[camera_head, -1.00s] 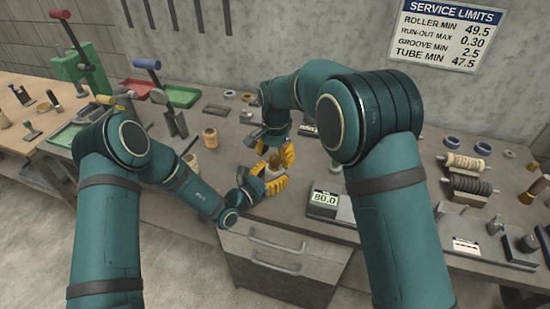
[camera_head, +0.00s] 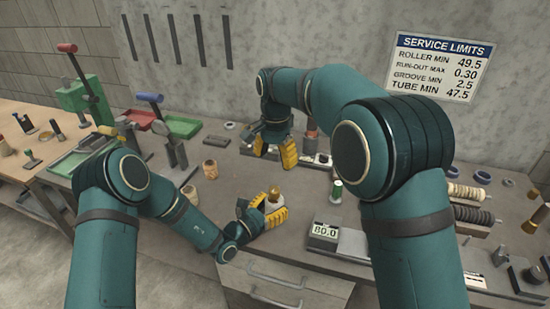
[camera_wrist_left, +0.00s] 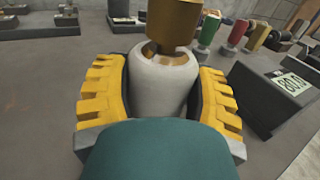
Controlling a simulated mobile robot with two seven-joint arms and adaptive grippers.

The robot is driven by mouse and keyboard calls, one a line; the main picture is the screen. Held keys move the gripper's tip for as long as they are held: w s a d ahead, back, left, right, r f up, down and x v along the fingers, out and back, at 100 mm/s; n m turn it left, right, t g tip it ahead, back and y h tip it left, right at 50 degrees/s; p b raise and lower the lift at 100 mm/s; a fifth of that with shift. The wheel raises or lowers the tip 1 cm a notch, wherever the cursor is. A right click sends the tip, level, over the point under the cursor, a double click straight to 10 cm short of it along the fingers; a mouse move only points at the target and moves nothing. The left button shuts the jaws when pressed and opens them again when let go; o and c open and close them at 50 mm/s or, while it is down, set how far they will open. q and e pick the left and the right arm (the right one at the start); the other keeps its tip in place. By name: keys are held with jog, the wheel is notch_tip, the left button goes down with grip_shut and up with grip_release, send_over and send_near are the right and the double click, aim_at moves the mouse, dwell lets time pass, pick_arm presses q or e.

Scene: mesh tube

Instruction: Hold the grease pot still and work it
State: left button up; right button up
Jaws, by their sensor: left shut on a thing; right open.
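The grease pot (camera_wrist_left: 160,85) has a white rounded body and a brass-coloured top, and stands upright on the bench. My left gripper (camera_head: 265,214) is shut on it, with a yellow finger on each side of the white body, as the left wrist view (camera_wrist_left: 160,100) shows. In the head view the pot's brass top (camera_head: 274,193) shows above the fingers. My right gripper (camera_head: 274,152) is open and empty, farther back over the bench and apart from the pot.
A gauge block reading 80.0 (camera_head: 325,232) sits right of the pot. A small green cylinder (camera_head: 337,190) stands behind it. Rollers (camera_head: 468,213) lie at the right.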

pick_arm(q)
jog(key=o, duration=1.4)
jog(key=shift+a, duration=0.1)
